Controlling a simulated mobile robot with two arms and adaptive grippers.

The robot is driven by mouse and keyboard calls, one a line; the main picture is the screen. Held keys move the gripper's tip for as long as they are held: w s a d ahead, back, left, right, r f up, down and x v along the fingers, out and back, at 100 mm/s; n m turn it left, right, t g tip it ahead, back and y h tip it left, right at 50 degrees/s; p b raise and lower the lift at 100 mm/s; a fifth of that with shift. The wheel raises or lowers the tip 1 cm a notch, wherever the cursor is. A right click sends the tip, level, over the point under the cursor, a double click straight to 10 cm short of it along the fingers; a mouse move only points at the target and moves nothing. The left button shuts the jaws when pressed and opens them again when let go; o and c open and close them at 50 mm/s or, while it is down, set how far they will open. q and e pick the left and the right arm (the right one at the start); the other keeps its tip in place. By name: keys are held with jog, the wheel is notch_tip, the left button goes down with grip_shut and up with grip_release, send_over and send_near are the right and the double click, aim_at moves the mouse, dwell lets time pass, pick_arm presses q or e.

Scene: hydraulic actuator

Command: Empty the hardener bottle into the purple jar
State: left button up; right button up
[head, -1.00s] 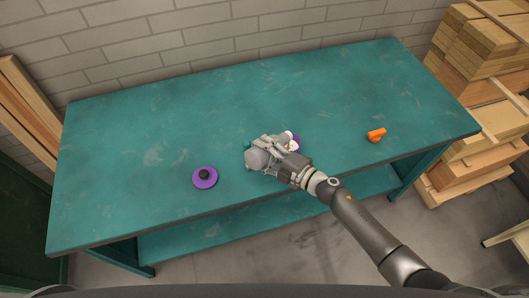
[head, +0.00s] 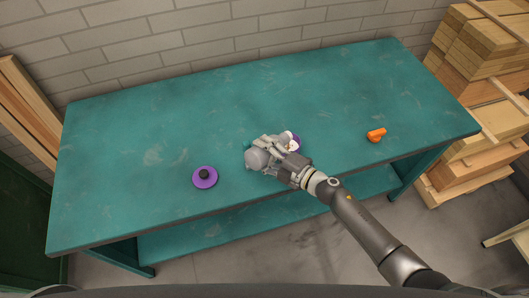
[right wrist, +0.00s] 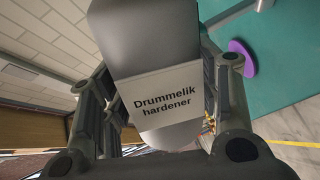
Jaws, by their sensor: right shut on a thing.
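My right gripper (head: 274,145) is shut on the grey hardener bottle (head: 257,160), which is tilted well over. In the right wrist view the bottle (right wrist: 155,45) fills the middle, with a white label reading "Drummelik hardener" between the gripper's fingers. I cannot tell whether anything flows. My left gripper is out of view.
The teal workbench (head: 150,120) is mostly clear. An orange object (head: 376,134) lies at its right side. Stacked timber (head: 480,60) stands right of the bench, and a brick wall runs behind.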

jog(key=shift+r, duration=0.1)
dwell(0.6)
jog(key=shift+w+d+r+m, duration=0.1)
jog(key=shift+w+r+m, duration=0.1)
jog(key=shift+m, duration=0.1)
